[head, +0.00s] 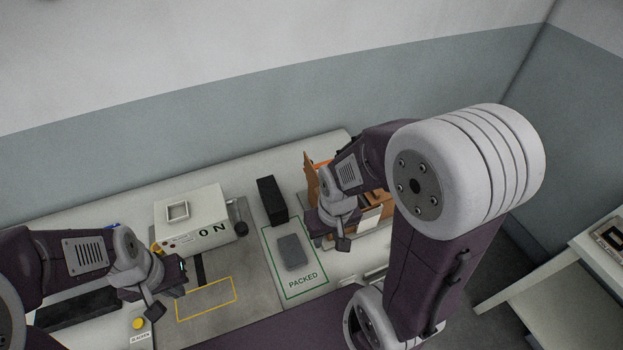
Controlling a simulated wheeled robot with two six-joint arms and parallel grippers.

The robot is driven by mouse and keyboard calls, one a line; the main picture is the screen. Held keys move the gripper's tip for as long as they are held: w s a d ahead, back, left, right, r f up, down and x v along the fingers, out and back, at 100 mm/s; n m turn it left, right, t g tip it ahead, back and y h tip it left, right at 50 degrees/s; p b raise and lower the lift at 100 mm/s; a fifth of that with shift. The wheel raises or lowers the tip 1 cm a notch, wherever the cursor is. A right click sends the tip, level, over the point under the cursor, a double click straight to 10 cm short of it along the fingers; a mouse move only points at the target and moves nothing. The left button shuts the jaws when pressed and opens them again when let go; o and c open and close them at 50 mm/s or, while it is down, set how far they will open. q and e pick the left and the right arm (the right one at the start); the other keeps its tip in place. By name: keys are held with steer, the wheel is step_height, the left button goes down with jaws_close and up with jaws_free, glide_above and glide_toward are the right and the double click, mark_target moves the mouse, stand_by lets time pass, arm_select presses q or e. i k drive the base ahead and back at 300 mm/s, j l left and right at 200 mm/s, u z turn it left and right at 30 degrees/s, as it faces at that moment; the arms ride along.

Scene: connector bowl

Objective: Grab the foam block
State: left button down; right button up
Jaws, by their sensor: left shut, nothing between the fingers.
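A flat grey block (292,251) lies inside the green outline marked PACKED. A taller black block (272,200) stands just behind that outline. I cannot tell for certain which of these, if either, is the foam block. My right gripper (335,232) is to the right of the grey block, in front of an orange-brown open box (312,177). My arm hides much of that box, and I cannot see whether the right fingers are open. My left gripper (160,302) is shut and empty, left of the yellow-outlined rectangle (207,298) and apart from both blocks.
A pale machine (190,218) with ON lettering stands on the back left of the table. A yellow button (138,323) sits near my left gripper. The yellow-outlined area is bare. A white shelf or side table (570,300) stands at the right.

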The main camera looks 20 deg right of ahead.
mark_target(292, 251)
steer(key=j+z, duration=0.25)
steer(key=j, duration=0.3)
steer(key=j+z, duration=0.2)
steer(key=j, duration=0.35)
steer(key=k+j+z, duration=0.25)
steer(key=j, duration=0.3)
steer(key=i+j, duration=0.05)
steer(key=i, duration=0.05)
